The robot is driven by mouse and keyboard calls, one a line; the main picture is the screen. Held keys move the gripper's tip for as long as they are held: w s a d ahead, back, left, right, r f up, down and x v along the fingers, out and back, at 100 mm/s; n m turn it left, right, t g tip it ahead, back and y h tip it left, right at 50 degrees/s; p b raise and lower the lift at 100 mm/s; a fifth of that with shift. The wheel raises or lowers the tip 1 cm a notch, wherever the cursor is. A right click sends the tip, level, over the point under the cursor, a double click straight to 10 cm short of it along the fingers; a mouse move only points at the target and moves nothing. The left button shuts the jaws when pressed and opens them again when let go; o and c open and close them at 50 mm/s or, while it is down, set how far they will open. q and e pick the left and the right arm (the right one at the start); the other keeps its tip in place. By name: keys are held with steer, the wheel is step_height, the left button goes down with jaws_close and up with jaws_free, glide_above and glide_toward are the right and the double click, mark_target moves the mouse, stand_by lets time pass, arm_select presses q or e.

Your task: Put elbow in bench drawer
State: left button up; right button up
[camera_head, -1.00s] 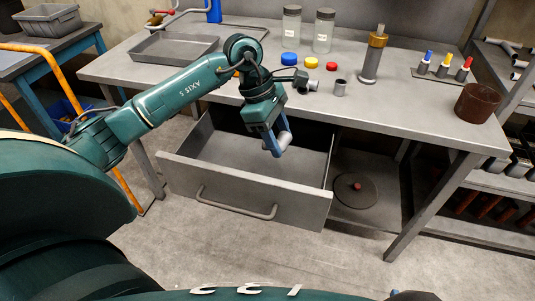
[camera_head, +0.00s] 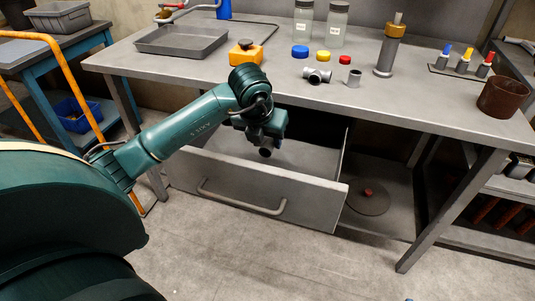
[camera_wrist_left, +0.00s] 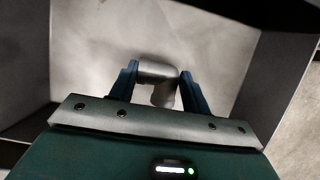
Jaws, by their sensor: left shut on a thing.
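The bench drawer (camera_head: 255,188) is pulled open below the bench top. My left gripper (camera_wrist_left: 157,78) is shut on the grey elbow (camera_wrist_left: 158,72), with one blue finger on each side of it. In the left wrist view the elbow is over the drawer's bare floor (camera_wrist_left: 100,28), between the drawer walls. I cannot tell whether it touches the floor. In the head view the elbow (camera_head: 266,152) shows as a small grey end under the gripper, inside the drawer opening. The gripper hides most of it. My right gripper is not in view.
The drawer floor around the elbow looks clear.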

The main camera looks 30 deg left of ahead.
mark_target(265, 154)
arm_select(q)
step_height(265, 154, down, 6)
steer(key=shift+r+b, duration=0.2)
steer(key=shift+b, duration=0.4)
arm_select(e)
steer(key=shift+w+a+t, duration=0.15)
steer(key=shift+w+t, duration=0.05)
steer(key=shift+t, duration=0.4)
arm_select(q)
steer(key=o, duration=1.1)
steer(key=p+v, duration=0.3)
steer(key=v, duration=0.9)
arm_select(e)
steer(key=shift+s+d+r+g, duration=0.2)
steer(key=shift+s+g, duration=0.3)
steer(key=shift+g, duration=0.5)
arm_select(q)
steer(key=shift+s, duration=0.1)
